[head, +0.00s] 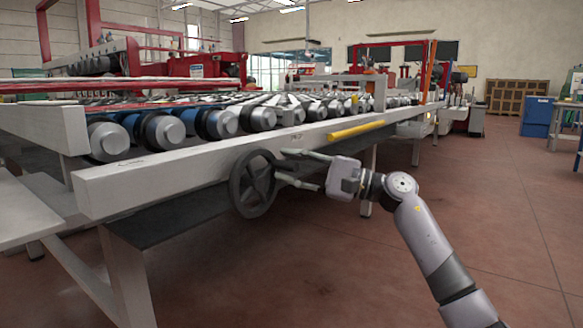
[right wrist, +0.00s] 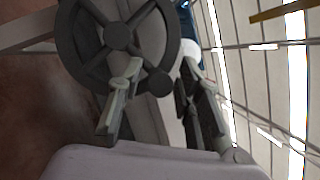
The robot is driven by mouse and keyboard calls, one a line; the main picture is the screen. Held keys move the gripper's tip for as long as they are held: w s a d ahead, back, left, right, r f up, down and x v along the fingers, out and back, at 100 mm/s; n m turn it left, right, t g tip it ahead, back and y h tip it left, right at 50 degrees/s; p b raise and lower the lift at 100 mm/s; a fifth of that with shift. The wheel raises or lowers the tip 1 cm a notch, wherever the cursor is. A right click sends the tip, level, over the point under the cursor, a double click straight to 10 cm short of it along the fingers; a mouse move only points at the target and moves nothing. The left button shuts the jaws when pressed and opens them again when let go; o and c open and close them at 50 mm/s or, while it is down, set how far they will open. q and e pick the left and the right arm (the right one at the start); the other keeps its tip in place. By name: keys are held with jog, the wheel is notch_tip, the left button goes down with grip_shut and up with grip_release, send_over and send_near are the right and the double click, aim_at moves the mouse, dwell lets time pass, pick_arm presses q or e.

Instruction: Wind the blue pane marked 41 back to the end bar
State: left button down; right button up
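A dark handwheel (head: 253,183) with spokes is mounted on the near side of the roller conveyor. My right gripper (head: 280,164) is open at the wheel's right edge, one finger above the other. In the right wrist view the handwheel (right wrist: 118,37) fills the upper left, and its round knob (right wrist: 160,83) shows between my spread fingers, with space on both sides. Blue (head: 185,113) shows between the front rollers at the left; I cannot tell whether it is the pane, and no 41 is readable. The end bar cannot be made out with certainty. My left gripper is not in view.
Legs stand below. The red-brown floor (head: 500,220) at the right is clear. A blue cabinet (head: 537,116) stands farther back.

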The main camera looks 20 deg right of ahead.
jog(key=shift+o, duration=0.3)
jog(key=shift+s+d+f, duration=0.1)
jog(key=shift+d, duration=0.15)
jog(key=v, duration=1.1)
jog(key=shift+s+d, duration=0.2)
dwell(0.6)
